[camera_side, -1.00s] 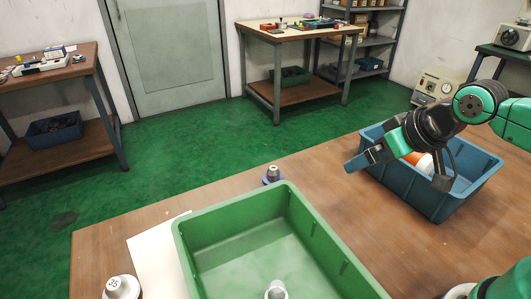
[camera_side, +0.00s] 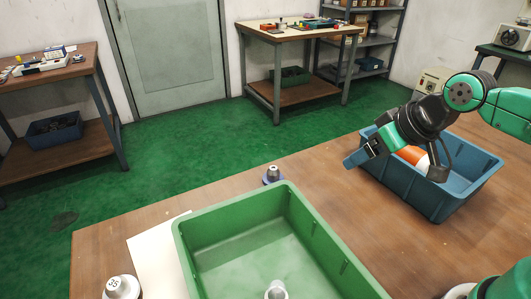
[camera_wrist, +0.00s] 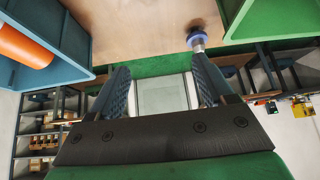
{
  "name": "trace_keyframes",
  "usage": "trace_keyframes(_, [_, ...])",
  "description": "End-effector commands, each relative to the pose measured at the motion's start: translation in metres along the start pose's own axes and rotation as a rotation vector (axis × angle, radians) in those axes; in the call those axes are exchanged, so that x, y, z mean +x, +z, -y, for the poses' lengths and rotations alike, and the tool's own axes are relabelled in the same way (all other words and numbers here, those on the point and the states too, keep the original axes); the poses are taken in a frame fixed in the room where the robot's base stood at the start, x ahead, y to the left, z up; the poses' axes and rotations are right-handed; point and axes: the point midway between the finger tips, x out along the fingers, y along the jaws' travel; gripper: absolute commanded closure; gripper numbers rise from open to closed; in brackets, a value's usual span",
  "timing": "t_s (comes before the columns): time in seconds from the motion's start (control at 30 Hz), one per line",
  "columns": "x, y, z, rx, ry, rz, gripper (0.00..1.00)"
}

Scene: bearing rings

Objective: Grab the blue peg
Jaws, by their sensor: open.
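The blue peg (camera_side: 272,175) stands upright on the wooden table, just behind the far edge of the green bin. It has a blue base and a grey metal top. In the wrist view the peg (camera_wrist: 197,40) shows beyond the right fingertip, its blue base against the table. My gripper (camera_side: 398,166) is open and empty over the blue bin, well to the right of the peg. In the wrist view my gripper (camera_wrist: 160,72) has its two fingers spread, with nothing between them.
The green bin (camera_side: 330,242) stands in front of the peg, with a pale metal part inside. The blue bin (camera_side: 462,200) holds an orange and white object (camera_side: 411,155). A white weight-like part (camera_side: 121,288) is at front left. Table between the peg and blue bin is clear.

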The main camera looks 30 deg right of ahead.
Motion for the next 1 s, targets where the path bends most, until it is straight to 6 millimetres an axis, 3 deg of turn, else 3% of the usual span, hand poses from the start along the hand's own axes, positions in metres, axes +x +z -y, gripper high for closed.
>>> trace_keyframes(0.27, [0.033, -0.044, 0.018, -0.200, -0.274, 0.087, 0.25])
trace_keyframes(0.53, [0.085, -0.075, 0.029, -0.448, -0.608, 0.003, 0.25])
trace_keyframes(0.8, [0.139, -0.077, 0.028, -0.705, -0.896, -0.263, 0.25])
trace_keyframes(1.0, [0.160, -0.065, 0.026, -0.826, -0.995, -0.444, 0.25])
